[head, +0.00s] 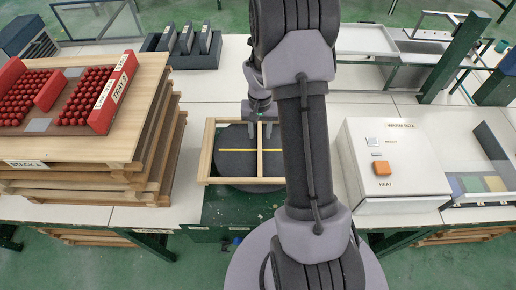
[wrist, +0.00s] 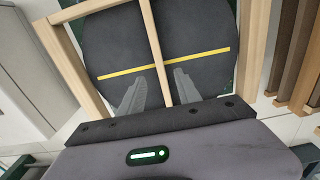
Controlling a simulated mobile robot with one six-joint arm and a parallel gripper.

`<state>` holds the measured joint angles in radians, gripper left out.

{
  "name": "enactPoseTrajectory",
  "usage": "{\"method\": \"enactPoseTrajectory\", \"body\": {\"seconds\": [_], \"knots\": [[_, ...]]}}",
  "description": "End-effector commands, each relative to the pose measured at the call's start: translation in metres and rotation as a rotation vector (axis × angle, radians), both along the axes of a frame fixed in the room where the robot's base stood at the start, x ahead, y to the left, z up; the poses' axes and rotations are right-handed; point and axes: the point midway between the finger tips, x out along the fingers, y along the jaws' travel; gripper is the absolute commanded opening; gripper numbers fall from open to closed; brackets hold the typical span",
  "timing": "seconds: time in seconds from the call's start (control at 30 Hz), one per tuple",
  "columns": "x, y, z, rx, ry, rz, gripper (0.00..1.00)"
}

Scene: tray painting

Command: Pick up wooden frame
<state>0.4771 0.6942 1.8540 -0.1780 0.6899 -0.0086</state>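The wooden frame (head: 208,150) lies over a dark round disc (head: 233,165) with a yellow line across it. A thin centre bar (head: 260,155) divides the frame. In the wrist view the frame's bar (wrist: 158,50) runs between the two grey fingers of my gripper (wrist: 159,80). The fingers are apart, with a visible gap on the left of the bar. In the head view my gripper (head: 261,122) is at the far side of the frame, over its bar. My arm hides the frame's right end in the head view.
A wooden stack (head: 150,130) with a red tray (head: 115,92) on top stands close on the left. A white warm box (head: 396,165) stands on the right. Dark holders (head: 187,45) sit at the back left. The white table behind the stack and frame is partly clear.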

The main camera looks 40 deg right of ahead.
Motion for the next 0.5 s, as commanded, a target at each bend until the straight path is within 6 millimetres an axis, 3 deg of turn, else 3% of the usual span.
{"method": "enactPoseTrajectory", "body": {"seconds": [0.03,0.27,0.5], "knots": [[0.0,0.0,-0.012,0.001,0.001,0.0,0.4],[0.0,0.0,-0.035,0.0,0.0,0.0,0.4],[-0.001,0.0,-0.077,0.0,0.0,0.0,0.4]]}}
